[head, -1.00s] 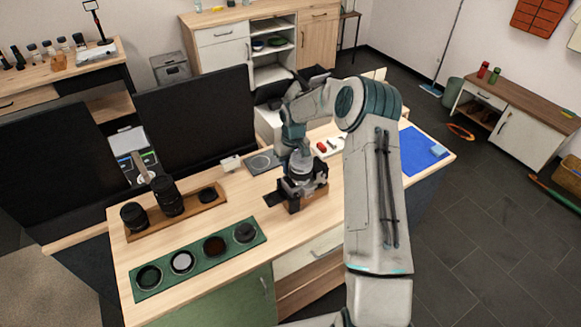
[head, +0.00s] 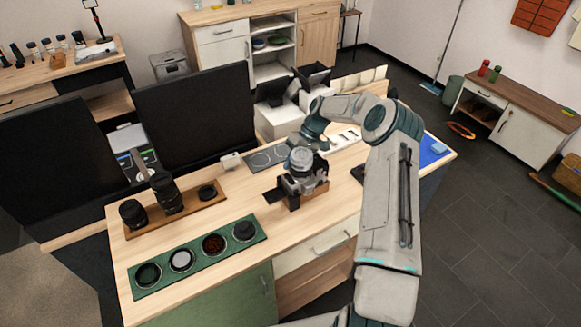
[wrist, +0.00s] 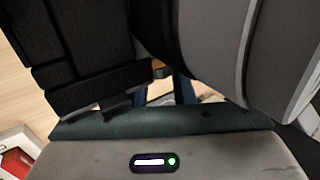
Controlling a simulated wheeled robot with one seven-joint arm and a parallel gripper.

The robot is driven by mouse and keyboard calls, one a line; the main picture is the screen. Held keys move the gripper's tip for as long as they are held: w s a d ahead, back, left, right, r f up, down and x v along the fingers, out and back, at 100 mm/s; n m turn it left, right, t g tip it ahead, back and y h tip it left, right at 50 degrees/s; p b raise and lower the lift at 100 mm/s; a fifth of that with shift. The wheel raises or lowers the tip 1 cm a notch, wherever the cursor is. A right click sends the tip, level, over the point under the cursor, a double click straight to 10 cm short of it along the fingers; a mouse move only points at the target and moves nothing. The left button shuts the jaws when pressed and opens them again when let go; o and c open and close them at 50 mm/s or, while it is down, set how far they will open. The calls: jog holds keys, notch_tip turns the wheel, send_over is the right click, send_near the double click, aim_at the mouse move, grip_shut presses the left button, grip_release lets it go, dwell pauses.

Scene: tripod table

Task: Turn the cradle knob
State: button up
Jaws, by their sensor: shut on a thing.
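A grey and black camera (head: 300,176) sits on a small wooden cradle (head: 318,193) on the wooden table (head: 240,285). In the head view my wrist is just behind the camera, and my gripper's fingertips are hidden there. In the wrist view my gripper (wrist: 172,92) is low down, with its fingers in a narrow gap between dark camera parts (wrist: 85,50) and a grey rounded part (wrist: 225,45). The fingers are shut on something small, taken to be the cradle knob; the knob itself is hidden. A small brown piece shows just beyond the fingertips.
A green tray (head: 195,262) with several round filters lies at the front left. A wooden board (head: 190,207) with lenses stands behind it. A grey mat (head: 266,157) lies behind the camera. A blue mat (head: 430,152) is at the right.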

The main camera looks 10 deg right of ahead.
jog(key=o, duration=0.7)
jog(key=shift+p+v, duration=0.4)
jog(key=shift+v, duration=2.1)
jog(key=shift+r, duration=0.1)
